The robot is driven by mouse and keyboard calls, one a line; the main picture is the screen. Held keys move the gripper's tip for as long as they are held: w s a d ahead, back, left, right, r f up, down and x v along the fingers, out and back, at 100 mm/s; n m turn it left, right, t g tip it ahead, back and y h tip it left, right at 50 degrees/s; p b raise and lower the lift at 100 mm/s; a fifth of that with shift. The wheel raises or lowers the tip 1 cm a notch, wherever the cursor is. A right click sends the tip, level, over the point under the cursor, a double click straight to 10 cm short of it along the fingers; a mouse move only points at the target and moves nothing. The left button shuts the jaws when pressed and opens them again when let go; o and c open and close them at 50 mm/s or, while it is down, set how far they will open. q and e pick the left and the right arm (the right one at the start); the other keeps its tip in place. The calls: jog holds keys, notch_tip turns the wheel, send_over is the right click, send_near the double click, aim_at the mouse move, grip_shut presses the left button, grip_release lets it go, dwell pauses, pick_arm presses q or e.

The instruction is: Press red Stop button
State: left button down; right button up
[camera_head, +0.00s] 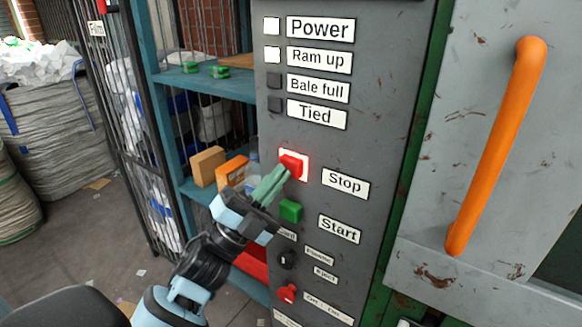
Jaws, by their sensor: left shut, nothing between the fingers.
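The red Stop button (293,165) sits on the grey control panel (390,130), left of the "Stop" label (345,184). The fingers hide part of the button's lower left. The green Start button (291,210) is just below, next to the "Start" label (339,229). My right gripper is not in view.
Power and Ram up lamps (272,27) are lit white; Bale full and Tied lamps are dark. A black knob (287,260) and red switch (287,293) sit lower. An orange handle (497,145) is on the right. Teal shelves (215,84) with boxes stand left.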

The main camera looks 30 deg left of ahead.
pick_arm(q)
jog(key=shift+s+a+h, duration=0.1)
jog(key=shift+s+h, duration=0.2)
jog(key=shift+s, duration=0.8)
jog(key=s, duration=0.6)
jog(key=shift+a+p, duration=0.2)
jog(key=shift+p, duration=0.1)
dwell(1.1)
